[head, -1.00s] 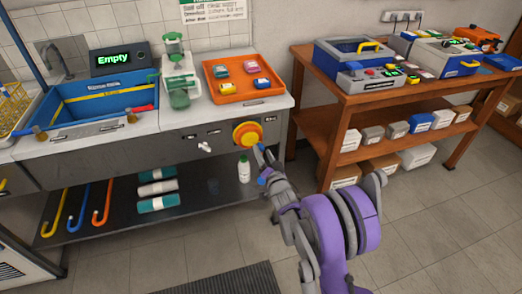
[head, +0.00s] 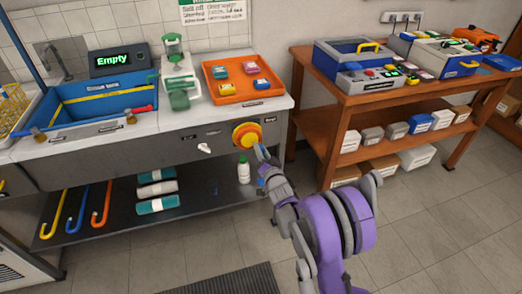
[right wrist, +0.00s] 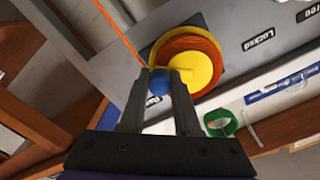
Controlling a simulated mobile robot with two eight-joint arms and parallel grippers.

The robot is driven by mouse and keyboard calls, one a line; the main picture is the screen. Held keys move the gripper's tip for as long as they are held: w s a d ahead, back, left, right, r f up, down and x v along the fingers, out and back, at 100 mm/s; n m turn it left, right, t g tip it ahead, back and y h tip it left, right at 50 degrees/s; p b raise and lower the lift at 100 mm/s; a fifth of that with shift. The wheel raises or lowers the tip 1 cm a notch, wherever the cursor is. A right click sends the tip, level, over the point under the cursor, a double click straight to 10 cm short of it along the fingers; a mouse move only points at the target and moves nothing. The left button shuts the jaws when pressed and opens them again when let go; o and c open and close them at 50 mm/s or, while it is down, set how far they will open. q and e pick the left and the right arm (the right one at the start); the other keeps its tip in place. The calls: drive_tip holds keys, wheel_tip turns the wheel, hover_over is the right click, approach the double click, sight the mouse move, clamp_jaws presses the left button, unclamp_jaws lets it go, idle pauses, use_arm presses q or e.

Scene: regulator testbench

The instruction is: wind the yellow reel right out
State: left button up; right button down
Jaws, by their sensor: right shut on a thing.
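The yellow reel (head: 246,136) is mounted on the front face of the bench, near its right end. In the right wrist view the reel (right wrist: 202,62) has orange cord wound on it, and a strand of orange cord (right wrist: 119,34) runs off to the upper left. A blue round knob (right wrist: 160,82) sits at the reel's edge. My right gripper (head: 261,151) is at the reel's lower right; in the wrist view its fingers (right wrist: 160,88) are shut on the blue knob. My left gripper is not in view.
Labels reading "Locked" (right wrist: 258,42) and "Free" are on the panel beside the reel. A white handle (head: 204,148) sticks out left of it. A bottle (head: 244,170) stands on the shelf below. A wooden table (head: 341,95) stands right of the bench.

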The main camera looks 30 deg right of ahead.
sight(251, 132)
drive_tip(key=shift+d+r+n, duration=0.1)
drive_tip(key=shift+n, duration=0.2)
